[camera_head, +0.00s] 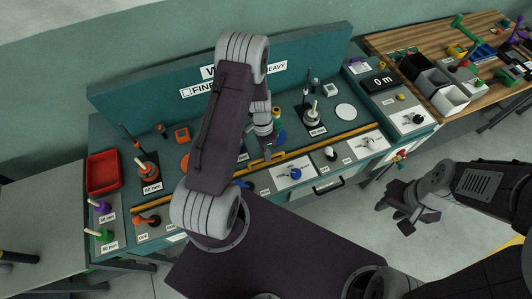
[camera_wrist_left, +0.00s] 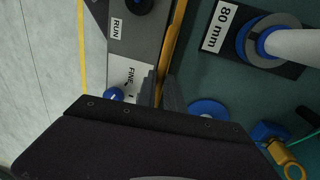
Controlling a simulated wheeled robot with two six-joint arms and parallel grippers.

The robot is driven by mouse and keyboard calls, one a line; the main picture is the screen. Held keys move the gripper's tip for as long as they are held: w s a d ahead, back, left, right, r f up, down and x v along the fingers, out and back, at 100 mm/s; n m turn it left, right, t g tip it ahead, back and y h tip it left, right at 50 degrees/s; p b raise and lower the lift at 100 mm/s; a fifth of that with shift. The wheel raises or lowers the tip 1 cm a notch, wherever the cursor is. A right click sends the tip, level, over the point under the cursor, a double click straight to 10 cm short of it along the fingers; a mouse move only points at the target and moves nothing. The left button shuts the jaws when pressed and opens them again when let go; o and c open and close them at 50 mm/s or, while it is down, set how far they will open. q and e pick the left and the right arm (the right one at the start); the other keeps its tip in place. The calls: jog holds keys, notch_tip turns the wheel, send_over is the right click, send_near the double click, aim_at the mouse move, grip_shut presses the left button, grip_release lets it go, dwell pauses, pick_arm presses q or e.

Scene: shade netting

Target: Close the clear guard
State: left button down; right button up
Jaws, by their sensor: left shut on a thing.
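I cannot make out a clear panel for sure in either view. A long yellow bar (camera_head: 340,135) runs along the front of the teal bench unit, above the row of knobs and labels. My left gripper (camera_head: 268,153) is down at this bar. In the left wrist view the bar (camera_wrist_left: 174,45) runs down between the closely set fingers of the left gripper (camera_wrist_left: 160,92), which are shut on it. The grip point is partly hidden by the gripper. My right gripper (camera_head: 405,207) hangs empty over the floor at the right, with its fingers apart.
A red tray (camera_head: 103,171) and several coloured knobs stand at the unit's left. A blue knob (camera_head: 296,173) sits in front of the bar.

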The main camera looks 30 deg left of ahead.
dwell(0.3)
pick_arm(q)
notch_tip(320, 180, up, 21)
jog(key=p, duration=1.2)
jog(key=shift+w+r+p, duration=0.2)
jog(key=shift+p, duration=0.15)
jog(key=shift+a, duration=0.1)
jog(key=c, duration=1.5)
grip_release()
jog(key=shift+s, duration=0.1)
jog(key=shift+o, duration=0.2)
jog(key=shift+s, duration=0.1)
